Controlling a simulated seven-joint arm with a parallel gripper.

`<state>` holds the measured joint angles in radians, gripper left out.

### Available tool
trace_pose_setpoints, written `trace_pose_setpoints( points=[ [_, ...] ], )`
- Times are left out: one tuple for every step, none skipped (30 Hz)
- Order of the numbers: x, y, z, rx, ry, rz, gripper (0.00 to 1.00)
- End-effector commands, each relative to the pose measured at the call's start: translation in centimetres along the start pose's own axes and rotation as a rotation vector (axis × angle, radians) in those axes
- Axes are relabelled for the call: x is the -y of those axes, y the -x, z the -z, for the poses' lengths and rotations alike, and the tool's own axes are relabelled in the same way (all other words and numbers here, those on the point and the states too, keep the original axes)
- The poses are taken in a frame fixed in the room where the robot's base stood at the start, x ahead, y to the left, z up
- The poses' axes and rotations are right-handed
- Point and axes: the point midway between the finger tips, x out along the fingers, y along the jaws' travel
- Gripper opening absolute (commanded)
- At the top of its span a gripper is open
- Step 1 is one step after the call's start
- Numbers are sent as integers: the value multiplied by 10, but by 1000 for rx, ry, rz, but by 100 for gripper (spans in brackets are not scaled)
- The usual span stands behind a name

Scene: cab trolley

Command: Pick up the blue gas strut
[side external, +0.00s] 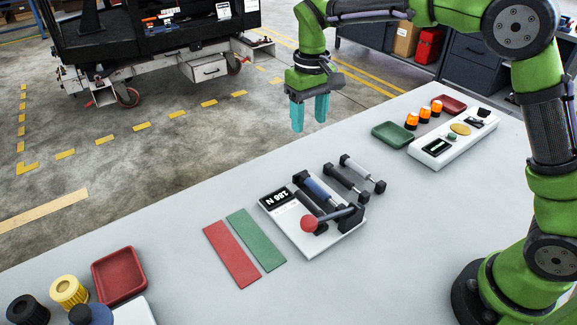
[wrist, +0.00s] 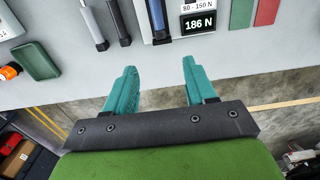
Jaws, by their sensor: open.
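The blue gas strut (side external: 319,190) lies in a white test stand (side external: 340,238) between black end blocks, with a display reading 186 N. Part of it also shows at the top edge of the wrist view (wrist: 158,17); its far end is cut off there. A dark strut (side external: 345,181) and a silver-grey strut (side external: 358,171) lie on the table beside the stand. My gripper (side external: 309,114) hangs above and behind the stand, clear of all struts. In the wrist view its teal fingers (wrist: 160,68) are spread wide with nothing between them.
A lever with a red ball knob (side external: 308,223) stands at the stand's front. A red strip (side external: 232,253) and a green strip (side external: 256,240) lie left of it.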

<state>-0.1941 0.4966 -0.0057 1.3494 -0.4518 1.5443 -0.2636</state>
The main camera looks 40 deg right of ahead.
Motion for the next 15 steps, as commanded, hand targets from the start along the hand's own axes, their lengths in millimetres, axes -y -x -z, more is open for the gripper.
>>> trace_pose_setpoints(
  points=[
    [0, -9, -1, 4, 3, -1, 55],
    [0, -14, -1, 5, 3, -1, 55],
    [0, -22, -1, 5, 2, 0, 55],
    [0, -29, -1, 6, 2, 0, 55],
    [0, -36, -1, 5, 2, -1, 55],
    [0, -45, -1, 5, 2, 0, 55],
    [0, -52, -1, 6, 2, 0, 55],
    [0, -58, -1, 5, 1, 0, 55],
    [0, -67, -1, 5, 1, 0, 55],
    [0, -73, -1, 4, 1, 0, 55],
    [0, -79, -1, 4, 1, 1, 55],
    [0, -86, -1, 4, 0, 1, 55],
    [0, -91, -1, 3, 0, 0, 55],
    [0, -96, -1, 2, 1, 0, 55],
    [0, -101, 0, 2, 1, 1, 55]
  ],
)
